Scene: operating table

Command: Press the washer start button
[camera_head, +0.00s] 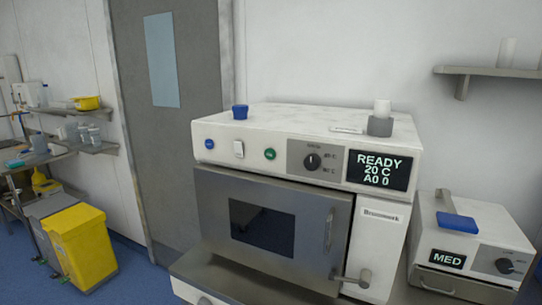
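The white washer (383,239) stands in the middle of the head view with its grey door (215,212) closed. Its top panel carries a blue round button (209,144), a white switch (238,149), a green round button (270,154) and a black knob (312,161). Any lettering on the buttons is too small to read, so I cannot tell from it which one is start. The dark display (379,170) reads READY, 20 C, A0 0. My gripper is not in view.
A blue cap-like item (240,112) and a grey holder with a white cylinder (380,126) sit on top of the washer. A smaller device (468,236) showing MED stands at right. Nothing blocks the front panel in this view.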

